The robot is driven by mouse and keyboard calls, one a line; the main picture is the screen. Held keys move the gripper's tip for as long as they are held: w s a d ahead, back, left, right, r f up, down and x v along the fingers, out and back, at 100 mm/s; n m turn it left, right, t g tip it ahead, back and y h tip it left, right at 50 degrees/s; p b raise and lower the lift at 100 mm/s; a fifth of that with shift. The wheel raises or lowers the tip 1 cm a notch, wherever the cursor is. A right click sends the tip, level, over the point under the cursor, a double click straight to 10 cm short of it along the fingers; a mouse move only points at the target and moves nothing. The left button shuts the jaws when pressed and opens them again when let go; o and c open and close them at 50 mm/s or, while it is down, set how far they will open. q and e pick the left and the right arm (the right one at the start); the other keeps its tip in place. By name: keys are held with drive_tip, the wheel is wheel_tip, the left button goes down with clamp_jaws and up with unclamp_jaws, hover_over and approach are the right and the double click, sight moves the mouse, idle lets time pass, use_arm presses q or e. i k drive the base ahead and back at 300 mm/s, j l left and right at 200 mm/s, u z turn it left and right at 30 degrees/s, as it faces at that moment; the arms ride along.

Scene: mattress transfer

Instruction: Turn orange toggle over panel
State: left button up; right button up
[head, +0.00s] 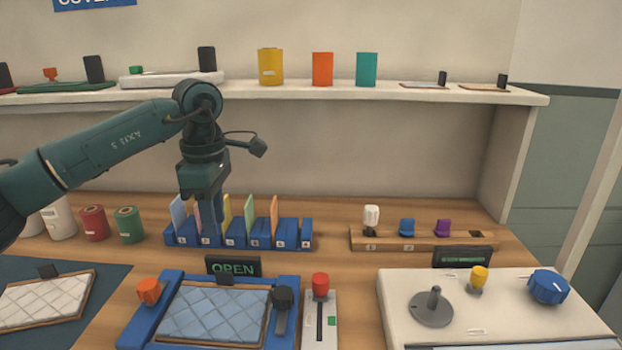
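The orange toggle (148,290) stands at the left side of a blue frame (135,330). A blue quilted panel (215,314) lies flat in that frame. The orange knob sits beside the panel's left edge, not over it. A black toggle (283,298) is at the right side, its arm close to the panel's right edge. My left gripper (211,238) points down behind the frame, in front of the blue slotted rack, apart from the toggle. Its fingers show as one narrow dark shape, so their gap is unclear. My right gripper is out of view.
An OPEN sign (233,267) stands behind the frame. A red-knobbed slider (320,287) is right of it, then a white console (510,315). The blue rack (290,232) holds upright coloured cards. A white quilted panel (45,300) lies left. A shelf (300,94) runs above.

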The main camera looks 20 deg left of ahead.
sight(149, 290)
drive_tip(key=k, duration=1.5)
